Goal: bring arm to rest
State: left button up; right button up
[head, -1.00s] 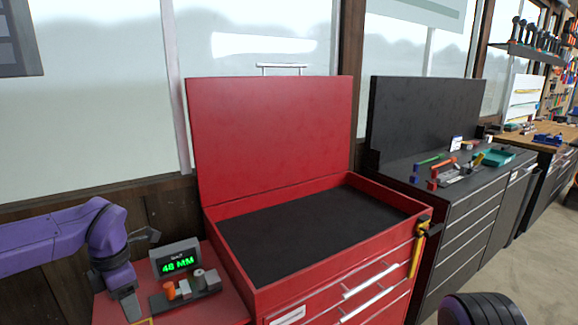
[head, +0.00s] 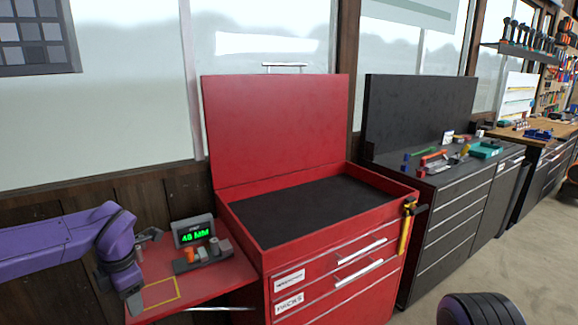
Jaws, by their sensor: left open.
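My left arm comes in from the left, purple with dark joints. Its left gripper (head: 134,301) points down at the left edge of a red side shelf (head: 222,279), beside a yellow outlined square (head: 161,293). No object shows in it, and its jaws are open. I cannot tell whether it touches the shelf. Of my right arm only a dark, purple-ringed part shows at the bottom right; its gripper is out of view.
A red tool cart (head: 330,262) with raised lid (head: 277,128) stands in the middle, its black top bare. A display (head: 194,231) with green digits and small parts stand on the shelf. A black cabinet (head: 455,210) is to the right.

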pick_arm(q)
jog(key=s+d+f+m+t+y+b, duration=0.1)
jog(key=s+f+m+t+y, duration=0.3)
jog(key=f, duration=0.6)
jog(key=d+f+m+t+y, duration=0.1)
jog(key=f+m, duration=0.5)
jog(key=f, duration=0.3)
jog(key=s+d+f+m+g+h+b, duration=0.1)
jog(key=s+f+m, duration=0.4)
jog(key=s, duration=0.8)
jog(key=s+d+f+m+g+h+b, duration=0.1)
jog(key=s+f+m+g+h, duration=0.1)
jog(key=s+f+m, duration=0.4)
jog(key=s+f, duration=0.5)
jog(key=s, duration=0.2)
jog(key=shift+s+d+f, duration=0.15)
jog(key=shift+s+f, duration=0.2)
